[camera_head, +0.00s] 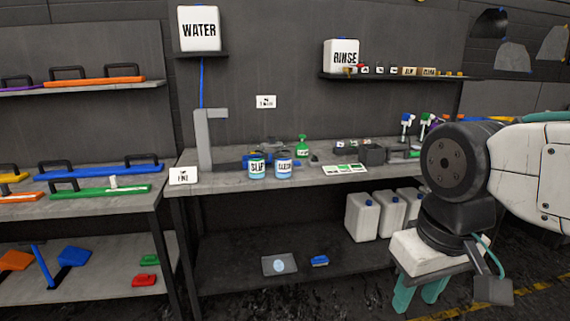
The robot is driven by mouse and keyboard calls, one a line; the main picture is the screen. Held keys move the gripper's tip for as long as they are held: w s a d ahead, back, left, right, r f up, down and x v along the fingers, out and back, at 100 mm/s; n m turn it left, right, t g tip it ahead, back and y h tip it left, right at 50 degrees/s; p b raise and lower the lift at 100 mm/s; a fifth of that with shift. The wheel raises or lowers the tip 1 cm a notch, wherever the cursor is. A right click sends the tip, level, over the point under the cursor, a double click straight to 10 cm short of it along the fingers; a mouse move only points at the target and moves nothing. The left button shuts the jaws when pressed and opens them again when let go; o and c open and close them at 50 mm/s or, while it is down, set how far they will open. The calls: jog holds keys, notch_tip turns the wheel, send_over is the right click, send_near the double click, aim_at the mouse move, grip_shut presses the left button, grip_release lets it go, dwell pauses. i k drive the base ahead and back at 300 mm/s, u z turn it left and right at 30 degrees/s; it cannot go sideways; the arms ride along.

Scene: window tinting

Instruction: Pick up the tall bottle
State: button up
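Several bottles are in view, and I cannot tell for sure which one is the tall bottle. A small green spray bottle (302,146) stands upright on the middle bench.
The middle bench (222,182) holds two labelled tubs, SLIP (257,169) and CLEAN (284,169). White jugs (362,216) stand on the lower shelf beside my gripper. A WATER container (199,29) and a RINSE container (341,54) sit on wall shelves. A left bench holds squeegee-like tools.

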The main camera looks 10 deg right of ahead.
aim_at(283, 148)
jog(key=z, duration=0.3)
jog(key=k, duration=0.2)
jog(key=u, duration=1.5)
jog(key=i, duration=2.3)
jog(key=z, duration=1.3)
jog(key=i, duration=0.9)
jog(key=z, duration=0.15)
